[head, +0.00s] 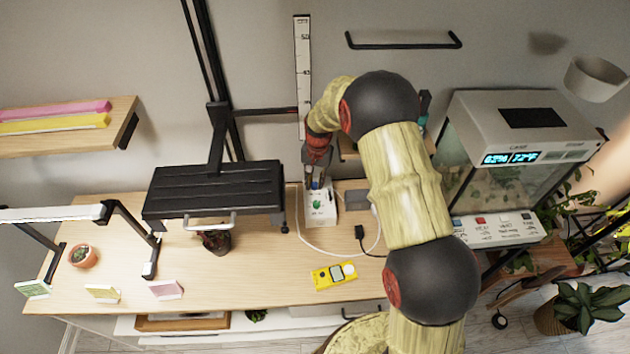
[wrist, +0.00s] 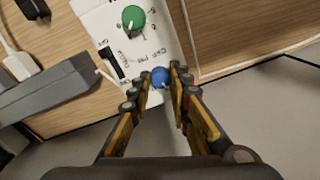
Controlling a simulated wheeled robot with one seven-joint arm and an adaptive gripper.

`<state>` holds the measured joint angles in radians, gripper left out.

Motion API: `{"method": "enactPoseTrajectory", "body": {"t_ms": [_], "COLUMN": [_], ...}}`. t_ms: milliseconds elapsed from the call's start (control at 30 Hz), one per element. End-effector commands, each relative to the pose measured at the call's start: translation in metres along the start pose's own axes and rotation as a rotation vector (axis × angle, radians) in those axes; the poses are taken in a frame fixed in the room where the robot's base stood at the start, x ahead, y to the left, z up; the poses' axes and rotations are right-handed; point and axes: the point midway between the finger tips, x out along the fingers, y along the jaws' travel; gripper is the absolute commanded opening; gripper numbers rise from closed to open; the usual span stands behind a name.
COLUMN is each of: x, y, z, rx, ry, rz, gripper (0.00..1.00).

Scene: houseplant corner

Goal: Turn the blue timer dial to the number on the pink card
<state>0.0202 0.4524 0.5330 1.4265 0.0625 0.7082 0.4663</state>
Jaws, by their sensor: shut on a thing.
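The white timer box (head: 321,210) stands on the wooden table against the wall, and its panel (wrist: 112,18) fills the top of the wrist view. On it are a green dial (wrist: 133,17) and the small blue dial (wrist: 160,76). My gripper (head: 317,178) reaches down over the box. In the wrist view its two fingers (wrist: 161,83) are closed on the sides of the blue dial. A pale mark shows on the dial; the number it points at is not legible. The pink card (head: 166,290) stands at the table's front left; its number is too small to read.
A black stand (head: 214,190) is left of the box. A grey power brick (wrist: 55,95) and cables lie beside the box. A yellow meter (head: 334,275) lies in front. A terrarium (head: 500,150) is at right. Two other cards stand left of the pink one.

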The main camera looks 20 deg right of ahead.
Motion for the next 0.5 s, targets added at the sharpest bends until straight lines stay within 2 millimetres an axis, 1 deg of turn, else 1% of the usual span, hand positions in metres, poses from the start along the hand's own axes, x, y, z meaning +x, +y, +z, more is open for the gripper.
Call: {"method": "enactPoseTrajectory", "body": {"t_ms": [500], "x": [-0.0014], "y": [-0.0014], "z": [-0.0022], "rx": [-0.489], "ry": [-0.019], "rz": [-0.002], "gripper": [0.00]}}
